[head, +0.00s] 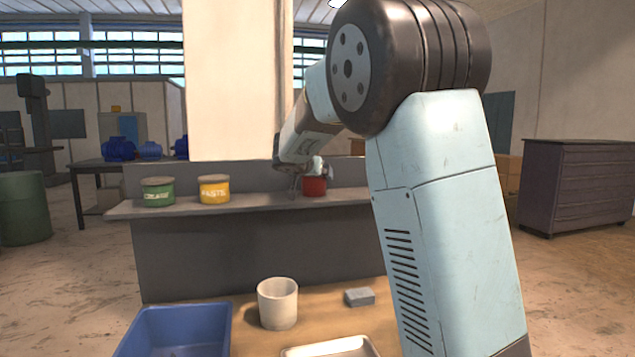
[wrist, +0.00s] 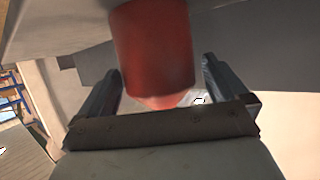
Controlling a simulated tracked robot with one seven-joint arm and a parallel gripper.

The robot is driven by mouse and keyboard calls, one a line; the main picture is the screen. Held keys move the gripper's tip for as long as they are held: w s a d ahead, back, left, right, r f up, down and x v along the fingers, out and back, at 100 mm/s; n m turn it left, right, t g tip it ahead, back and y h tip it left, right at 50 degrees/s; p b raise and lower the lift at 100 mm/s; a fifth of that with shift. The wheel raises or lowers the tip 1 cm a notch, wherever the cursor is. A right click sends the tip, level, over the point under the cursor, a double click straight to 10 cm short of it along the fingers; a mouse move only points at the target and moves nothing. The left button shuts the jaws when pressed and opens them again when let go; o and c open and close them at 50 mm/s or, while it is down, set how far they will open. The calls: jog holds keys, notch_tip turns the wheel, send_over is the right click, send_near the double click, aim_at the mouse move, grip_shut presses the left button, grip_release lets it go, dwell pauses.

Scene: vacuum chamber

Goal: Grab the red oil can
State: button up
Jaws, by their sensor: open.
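The red oil can (head: 315,187) stands on the grey shelf (head: 250,200), at its right part in the head view. My gripper (head: 300,184) is at the can's left side there, small and partly blended with the can. In the wrist view the red can (wrist: 153,50) fills the upper middle, its top end cut off by the frame. My open gripper (wrist: 158,72) has one finger on each side of the can, with a visible gap on both sides. I cannot tell how deep the can sits between the fingers.
A green tin (head: 158,192) and a yellow tin (head: 214,189) stand on the shelf to the left. Below are a blue bin (head: 180,318), a white cup (head: 278,303), a grey block (head: 359,297) and a tray (head: 330,350). A pale panel (head: 235,80) hangs above the shelf.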

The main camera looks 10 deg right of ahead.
jog(key=shift+w+d+f, duration=0.25)
jog(key=shift+w+d, duration=0.1)
jog(key=shift+w, duration=0.25)
jog(key=c, duration=1)
